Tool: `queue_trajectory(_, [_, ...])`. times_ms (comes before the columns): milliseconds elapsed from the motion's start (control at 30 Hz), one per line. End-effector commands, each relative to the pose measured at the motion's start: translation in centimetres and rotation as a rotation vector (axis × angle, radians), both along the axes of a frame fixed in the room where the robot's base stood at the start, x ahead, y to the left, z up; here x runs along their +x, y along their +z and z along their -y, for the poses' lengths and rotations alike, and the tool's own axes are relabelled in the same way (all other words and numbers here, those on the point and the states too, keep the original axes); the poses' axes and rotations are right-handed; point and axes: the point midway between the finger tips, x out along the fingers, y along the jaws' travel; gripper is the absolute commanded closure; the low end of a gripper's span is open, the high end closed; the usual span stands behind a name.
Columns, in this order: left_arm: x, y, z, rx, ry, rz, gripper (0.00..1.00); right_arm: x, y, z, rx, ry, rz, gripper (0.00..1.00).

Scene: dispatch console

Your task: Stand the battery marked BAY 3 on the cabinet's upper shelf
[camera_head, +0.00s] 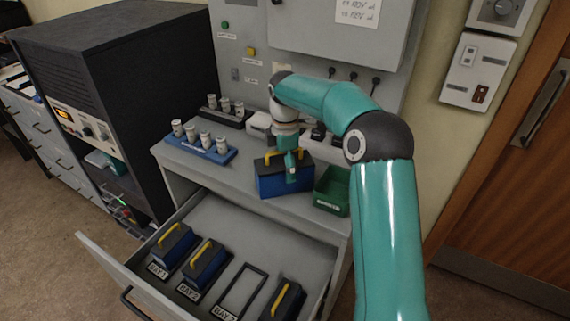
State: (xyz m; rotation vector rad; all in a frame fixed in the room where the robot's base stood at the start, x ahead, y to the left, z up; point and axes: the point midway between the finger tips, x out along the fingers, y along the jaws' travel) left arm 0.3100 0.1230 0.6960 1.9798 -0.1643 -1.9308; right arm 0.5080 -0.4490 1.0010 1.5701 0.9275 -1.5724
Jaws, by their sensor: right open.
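A blue battery (272,186) with a dark top and yellow handle stands on the grey counter, at the front edge left of a green bin. My right gripper (291,168) is over it, open, its fingers in front of the handle and the battery's face; I cannot tell whether they touch. No marking is readable on this battery. In the open drawer, the outline slot (243,290) by a label that seems to read BAY 3 is empty. My left gripper is not in view.
A blue rack (215,157) of white cylinders and the green bin (331,190) flank the counter battery. Small lights show on the cabinet's lower shelf.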

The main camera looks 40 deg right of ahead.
Motion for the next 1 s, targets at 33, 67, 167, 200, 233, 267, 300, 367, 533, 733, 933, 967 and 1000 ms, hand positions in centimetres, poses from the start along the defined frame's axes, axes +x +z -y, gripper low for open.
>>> queue_trajectory(33, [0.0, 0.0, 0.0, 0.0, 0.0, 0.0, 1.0, 0.0, 0.1, 0.0, 0.0, 0.0, 0.001, 0.08])
queue_trajectory(67, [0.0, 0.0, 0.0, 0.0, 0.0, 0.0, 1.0, 0.0, 0.2, 0.0, 0.0, 0.0, 0.001, 0.08])
queue_trajectory(167, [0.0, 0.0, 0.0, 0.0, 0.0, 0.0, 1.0, 0.1, 0.8, 0.0, -0.001, 0.0, 0.002, 0.08])
queue_trajectory(200, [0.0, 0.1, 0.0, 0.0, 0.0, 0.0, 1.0, 0.1, 1.3, 0.0, -0.001, 0.0, 0.003, 0.08])
queue_trajectory(233, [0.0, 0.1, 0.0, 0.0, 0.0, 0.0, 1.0, 0.1, 1.6, 0.0, -0.001, 0.0, 0.004, 0.08])
queue_trajectory(267, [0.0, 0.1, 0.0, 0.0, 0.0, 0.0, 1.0, 0.1, 2.1, 0.0, -0.001, 0.0, 0.004, 0.08])
queue_trajectory(300, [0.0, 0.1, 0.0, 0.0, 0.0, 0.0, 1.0, 0.1, 2.8, 0.0, -0.002, 0.0, 0.005, 0.08])
queue_trajectory(367, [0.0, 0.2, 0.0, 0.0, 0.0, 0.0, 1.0, 0.2, 4.0, 0.0, -0.002, 0.0, 0.006, 0.08])
queue_trajectory(533, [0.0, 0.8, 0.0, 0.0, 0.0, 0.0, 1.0, 0.2, 7.5, 0.0, -0.002, 0.0, 0.005, 0.08])
queue_trajectory(733, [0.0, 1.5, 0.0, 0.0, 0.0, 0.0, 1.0, 0.2, 10.8, -0.1, -0.001, 0.002, 0.002, 0.08])
queue_trajectory(933, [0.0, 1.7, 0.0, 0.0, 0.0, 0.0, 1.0, 0.1, 12.0, -0.1, 0.0, 0.001, 0.001, 0.08])
queue_trajectory(967, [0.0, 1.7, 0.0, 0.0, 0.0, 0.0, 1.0, 0.1, 12.0, -0.1, 0.0, 0.001, 0.001, 0.08])
queue_trajectory(1000, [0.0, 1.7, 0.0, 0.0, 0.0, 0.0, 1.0, 0.1, 12.1, -0.1, 0.0, 0.001, 0.0, 0.08])
